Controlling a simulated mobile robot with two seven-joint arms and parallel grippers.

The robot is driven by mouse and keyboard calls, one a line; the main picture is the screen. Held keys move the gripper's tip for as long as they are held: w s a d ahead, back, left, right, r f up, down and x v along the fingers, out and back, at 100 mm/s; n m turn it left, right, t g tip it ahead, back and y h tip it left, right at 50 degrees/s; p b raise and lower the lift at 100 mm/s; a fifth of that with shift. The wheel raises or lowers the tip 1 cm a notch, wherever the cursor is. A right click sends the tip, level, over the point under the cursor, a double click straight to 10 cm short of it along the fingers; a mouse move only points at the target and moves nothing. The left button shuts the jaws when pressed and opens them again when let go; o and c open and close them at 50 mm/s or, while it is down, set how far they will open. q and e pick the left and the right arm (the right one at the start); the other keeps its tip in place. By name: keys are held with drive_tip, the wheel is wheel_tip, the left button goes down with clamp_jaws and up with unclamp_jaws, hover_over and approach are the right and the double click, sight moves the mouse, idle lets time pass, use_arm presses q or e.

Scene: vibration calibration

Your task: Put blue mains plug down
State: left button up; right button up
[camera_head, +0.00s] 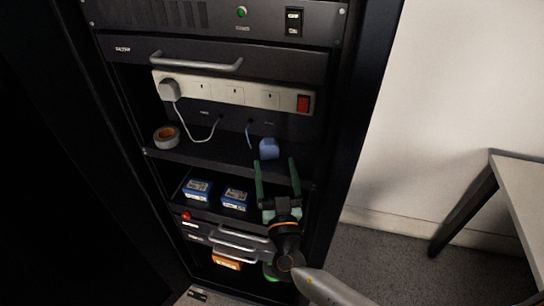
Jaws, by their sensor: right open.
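A white plug (170,90) is in the left socket of the white power strip (233,94) above. My left gripper is not in view.
A roll of tape (166,134) lies at the shelf's left end. Two blue boxes (197,190) (235,199) stand on the level below, behind and left of my gripper. The rack's right post (345,120) is close to my arm. A table (522,190) stands at right.

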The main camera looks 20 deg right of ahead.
drive_tip(key=b+v, duration=0.2)
drive_tip(key=v, duration=0.6)
drive_tip(key=shift+a, duration=0.2)
drive_tip(key=shift+r, duration=0.1)
